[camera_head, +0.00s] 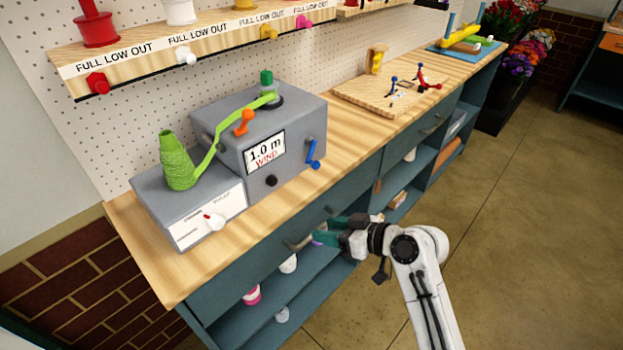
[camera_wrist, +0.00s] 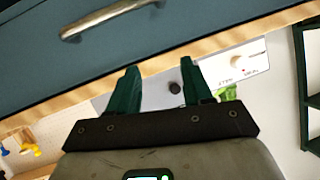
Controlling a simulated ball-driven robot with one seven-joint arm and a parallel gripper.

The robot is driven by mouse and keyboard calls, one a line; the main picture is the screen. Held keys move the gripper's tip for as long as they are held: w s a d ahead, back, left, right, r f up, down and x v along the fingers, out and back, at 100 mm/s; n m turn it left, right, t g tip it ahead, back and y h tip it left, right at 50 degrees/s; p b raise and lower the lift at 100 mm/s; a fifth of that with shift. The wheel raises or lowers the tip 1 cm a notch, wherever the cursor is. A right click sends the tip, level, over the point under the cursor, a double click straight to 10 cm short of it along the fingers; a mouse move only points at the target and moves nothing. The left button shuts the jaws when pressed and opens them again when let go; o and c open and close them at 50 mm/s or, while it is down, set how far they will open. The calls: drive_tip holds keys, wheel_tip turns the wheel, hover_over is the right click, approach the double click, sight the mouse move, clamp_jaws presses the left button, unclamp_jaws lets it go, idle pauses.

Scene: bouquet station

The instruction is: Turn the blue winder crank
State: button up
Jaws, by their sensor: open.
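The blue winder crank (camera_head: 313,153) hangs on the front of a grey winder box (camera_head: 225,141), right of its sign reading "1.0 m WIND". My gripper (camera_head: 325,231) is open and empty. It is in front of the bench's drawer front, lower than the crank and apart from it. In the wrist view my gripper (camera_wrist: 160,66) shows two green fingers spread apart, with the grey box front and its black knob (camera_wrist: 175,87) between them. The blue crank cannot be made out in the wrist view. A green ribbon (camera_head: 215,155) runs from a green cone over the box top.
A grey unit with a red-and-white knob (camera_head: 214,221) adjoins the box at left. A drawer handle (camera_head: 298,243) sits beside my gripper, and it also shows in the wrist view (camera_wrist: 105,18). A wooden board (camera_head: 380,99) with small cranks lies further right. The bench edge before the box is clear.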

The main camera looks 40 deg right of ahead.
sight(318, 166)
drive_tip(key=w+d+r+m+t+h+b, duration=0.1)
drive_tip(key=w+d+r+t+h+b, duration=0.15)
drive_tip(key=d+r+t, duration=0.5)
drive_tip(key=w+p, duration=0.1)
drive_tip(key=w, duration=0.2)
drive_tip(key=w+f+g+p, duration=0.1)
drive_tip(key=w, duration=0.3)
drive_tip(key=w+g+p, duration=0.1)
drive_tip(key=w, duration=0.2)
drive_tip(key=shift+w+d+f, duration=0.15)
drive_tip(key=shift+w+d, duration=0.25)
drive_tip(key=shift+c, duration=0.5)
clamp_jaws()
